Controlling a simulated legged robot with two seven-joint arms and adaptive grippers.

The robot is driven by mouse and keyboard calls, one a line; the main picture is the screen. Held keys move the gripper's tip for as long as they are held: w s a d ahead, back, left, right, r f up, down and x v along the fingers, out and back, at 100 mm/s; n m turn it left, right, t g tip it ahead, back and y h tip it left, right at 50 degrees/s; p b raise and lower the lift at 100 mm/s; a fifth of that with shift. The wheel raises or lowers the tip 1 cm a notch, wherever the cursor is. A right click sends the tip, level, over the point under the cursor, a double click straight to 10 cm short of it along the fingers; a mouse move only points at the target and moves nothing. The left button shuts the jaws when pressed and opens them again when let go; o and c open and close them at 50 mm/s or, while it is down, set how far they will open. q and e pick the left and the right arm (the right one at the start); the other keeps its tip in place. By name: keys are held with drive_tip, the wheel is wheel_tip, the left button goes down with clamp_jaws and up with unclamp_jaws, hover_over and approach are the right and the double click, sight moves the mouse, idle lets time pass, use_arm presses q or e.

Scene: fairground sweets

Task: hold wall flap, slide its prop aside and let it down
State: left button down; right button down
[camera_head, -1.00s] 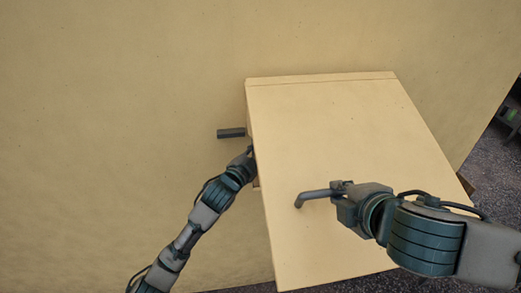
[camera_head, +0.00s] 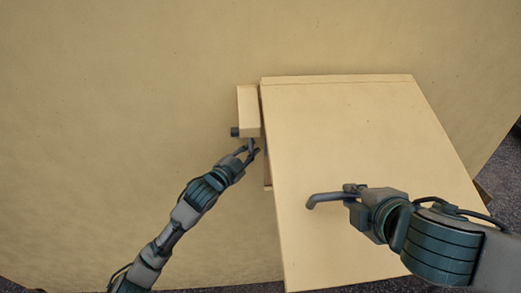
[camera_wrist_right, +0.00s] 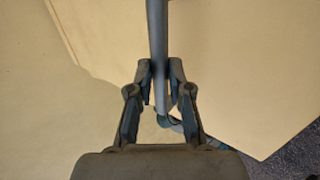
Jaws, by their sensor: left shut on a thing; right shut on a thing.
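The wall flap (camera_head: 370,140) is a large cream panel sticking out from the cream wall. A grey bent handle (camera_head: 325,198) is on its face. My right gripper (camera_head: 353,189) is shut on the handle; the right wrist view shows its fingers (camera_wrist_right: 160,78) around the bar (camera_wrist_right: 158,30). The prop (camera_head: 247,108), a cream block, shows beside the flap's upper left edge. My left gripper (camera_head: 250,148) is at the prop's lower end, shut on it; the exact grip is small and partly hidden. What lies behind the flap is mostly hidden.
A short dark peg (camera_head: 235,132) shows at the prop's left side, partly covered by it. The wall (camera_head: 130,110) left of the prop is bare. Dark speckled ground (camera_head: 505,160) shows at the right edge.

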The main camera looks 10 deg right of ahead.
use_arm(q)
drive_tip(key=shift+a+f, duration=0.1)
drive_tip(key=c, duration=1.4)
unclamp_jaws()
drive_tip(key=shift+a, duration=0.1)
drive_tip(key=v, duration=1.2)
